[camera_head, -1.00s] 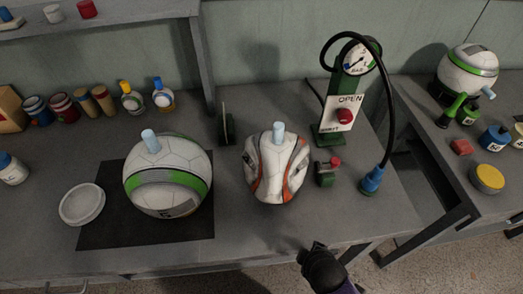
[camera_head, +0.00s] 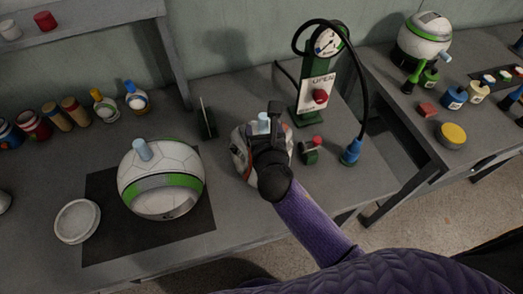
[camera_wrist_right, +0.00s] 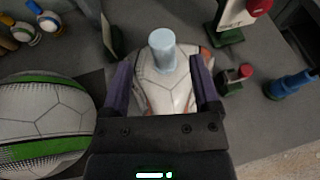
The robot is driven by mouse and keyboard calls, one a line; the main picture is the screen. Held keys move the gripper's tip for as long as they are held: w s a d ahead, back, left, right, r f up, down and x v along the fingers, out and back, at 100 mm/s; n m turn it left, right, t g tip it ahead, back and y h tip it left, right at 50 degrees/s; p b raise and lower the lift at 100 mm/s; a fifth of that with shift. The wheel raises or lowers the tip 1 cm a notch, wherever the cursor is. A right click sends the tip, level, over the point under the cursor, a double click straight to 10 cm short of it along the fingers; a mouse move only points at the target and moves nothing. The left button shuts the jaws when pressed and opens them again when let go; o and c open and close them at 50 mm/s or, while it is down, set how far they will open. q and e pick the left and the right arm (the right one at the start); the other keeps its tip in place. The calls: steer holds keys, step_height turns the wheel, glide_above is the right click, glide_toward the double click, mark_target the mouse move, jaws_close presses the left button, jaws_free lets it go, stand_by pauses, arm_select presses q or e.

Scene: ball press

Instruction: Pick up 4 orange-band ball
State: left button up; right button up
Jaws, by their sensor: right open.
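The orange-band ball (camera_head: 241,158) sits on the grey table in the head view, mostly hidden behind my right gripper. It is white with orange bands, and a light blue plug (camera_head: 264,123) stands upright on its top. In the right wrist view the ball (camera_wrist_right: 166,92) and its plug (camera_wrist_right: 163,48) lie between my fingers. My right gripper (camera_head: 265,128) is open over the ball, with one finger on each side. Whether the fingers touch the ball I cannot tell. My left gripper is not in view.
A green-band ball (camera_head: 160,185) with a blue plug sits on a black mat (camera_head: 105,245) to the left, close by. A white dish (camera_head: 77,221) lies beside it. A green pump stand (camera_head: 309,105) with a gauge and hose stands behind right. A small green valve (camera_head: 310,152) is near the ball.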

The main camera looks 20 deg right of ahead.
mark_target(263, 115)
steer(key=x, duration=0.2)
steer(key=b+x, duration=0.1)
steer(key=x, duration=0.3)
steer(key=shift+w+d+r+b, duration=0.15)
steer(key=shift+d+r+b, duration=0.05)
steer(key=shift+r+b, duration=0.1)
steer(key=shift+c, duration=0.3)
jaws_close()
stand_by(0.6)
